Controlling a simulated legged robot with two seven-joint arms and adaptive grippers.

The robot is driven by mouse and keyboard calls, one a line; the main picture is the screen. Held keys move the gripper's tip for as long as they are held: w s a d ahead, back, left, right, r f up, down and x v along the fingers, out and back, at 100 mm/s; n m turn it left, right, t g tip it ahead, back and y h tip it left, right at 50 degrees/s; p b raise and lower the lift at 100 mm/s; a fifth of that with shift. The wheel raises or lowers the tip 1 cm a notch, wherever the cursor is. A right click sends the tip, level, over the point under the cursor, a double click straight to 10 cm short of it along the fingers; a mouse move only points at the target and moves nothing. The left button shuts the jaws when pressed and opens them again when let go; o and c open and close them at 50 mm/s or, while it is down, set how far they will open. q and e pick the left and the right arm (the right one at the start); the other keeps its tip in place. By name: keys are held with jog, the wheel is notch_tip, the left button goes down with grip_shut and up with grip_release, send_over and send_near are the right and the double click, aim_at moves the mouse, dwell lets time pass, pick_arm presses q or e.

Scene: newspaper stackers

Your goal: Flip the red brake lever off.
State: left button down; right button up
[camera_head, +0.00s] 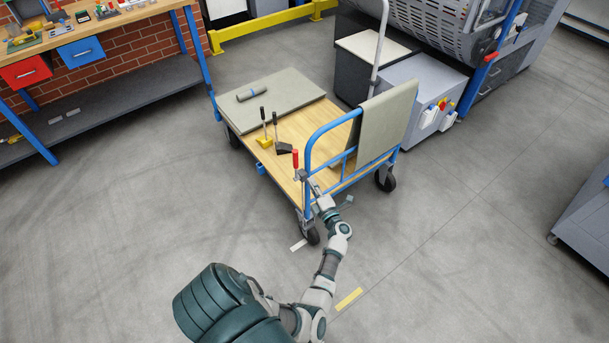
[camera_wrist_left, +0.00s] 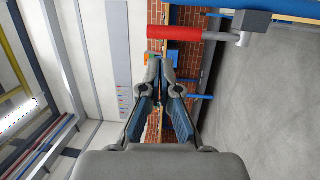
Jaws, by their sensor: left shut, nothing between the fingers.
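The red brake lever (camera_head: 295,159) stands upright at the near corner of the cart, beside its blue handle frame. In the left wrist view the red lever grip (camera_wrist_left: 174,33) lies across the top, joined at its right end to a grey metal fitting (camera_wrist_left: 240,39). My left gripper (camera_head: 312,186) is just to the right of and below the lever in the head view. In the left wrist view its fingertips (camera_wrist_left: 161,62) are together and empty, a little short of the grip, and appear apart from it. My right gripper is not in view.
The cart has a wooden deck (camera_head: 300,130), a grey board (camera_head: 268,100) and a blue handle frame (camera_head: 308,150) close to my arm. A grey machine box (camera_head: 405,85) stands behind it. A workbench (camera_head: 110,95) is at the left.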

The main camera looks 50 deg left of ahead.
pick_arm(q)
jog(key=w+d+f+m+t+h+p, duration=0.1)
jog(key=w+d+f+m+t+h, duration=0.35)
jog(key=d+m+t+h, duration=0.7)
jog(key=s+d+f+m+g+h, duration=0.2)
jog(key=s+d+f+m+h, duration=0.15)
jog(key=d+f+m, duration=0.35)
jog(key=s+d+f+m+g+h, duration=0.3)
jog(key=s+d+f+m, duration=0.15)
jog(key=f+m, duration=0.35)
jog(key=s+d+f+m+g+p, duration=0.1)
jog(key=s+f+m+g, duration=0.3)
jog(key=s, duration=1)
jog(key=s+d+f+m+g, duration=0.3)
jog(key=s+f+g, duration=0.3)
jog(key=s, duration=0.8)
notch_tip(320, 180, down, 4)
jog(key=shift+r+m+h+p, duration=0.1)
jog(key=shift+m+h+p, duration=0.25)
jog(key=shift+m, duration=0.3)
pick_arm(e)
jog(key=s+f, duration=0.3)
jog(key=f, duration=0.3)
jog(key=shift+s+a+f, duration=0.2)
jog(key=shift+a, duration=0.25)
